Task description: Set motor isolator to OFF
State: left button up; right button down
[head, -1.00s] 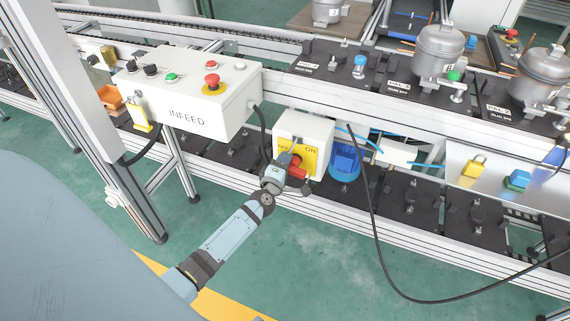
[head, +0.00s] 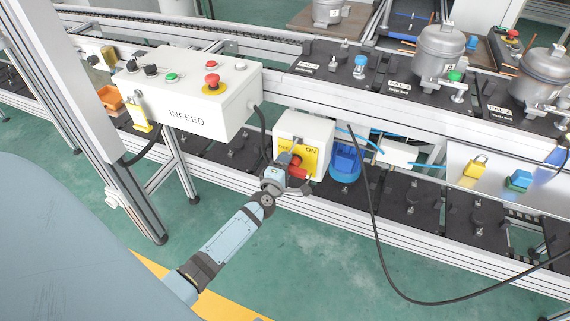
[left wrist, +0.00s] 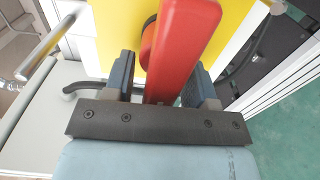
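The motor isolator is a white box (head: 313,132) with a yellow plate (head: 310,161) and a red rotary handle (head: 297,168), mounted under the conveyor's front rail. "ON" is readable on the plate; the other lettering is partly hidden by my left gripper (head: 287,168). In the left wrist view the red handle (left wrist: 178,50) stands in front of the yellow plate (left wrist: 122,25) and reaches down between the two fingers of my left gripper (left wrist: 160,82). Gaps show beside the handle, so the fingers look open around it. My right gripper is not in view.
A white INFEED box (head: 190,95) with buttons and a red emergency stop (head: 212,83) sits at upper left. A blue part (head: 345,160) is just right of the isolator. A black cable (head: 372,220) hangs to the right. Green floor in front is clear.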

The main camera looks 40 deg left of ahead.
pick_arm(q)
jog(key=shift+s, duration=0.1)
jog(key=v, duration=1.3)
jog(key=shift+s+d+p, duration=0.15)
jog(key=shift+s+p, duration=0.15)
jog(key=shift+p, duration=0.05)
